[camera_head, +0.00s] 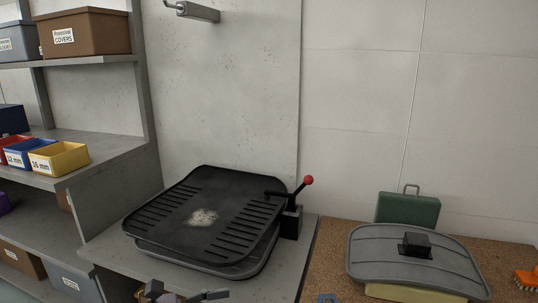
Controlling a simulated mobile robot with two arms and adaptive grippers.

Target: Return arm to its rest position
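Part of a dark grey gripper (188,295), which I take to be my left one, shows at the bottom edge, left of centre. It is in front of the grey bench holding the black slotted panel (205,214). Most of it is cut off by the frame, and I cannot tell whether its fingers are open or shut. I see nothing held in the visible part. My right gripper is not in view.
A red-knobbed lever clamp (291,215) stands at the panel's right edge. A grey curved panel with a black block (416,245) and a green case (407,209) are on the cork-topped bench at right. Shelves with a yellow bin (59,158) stand at left.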

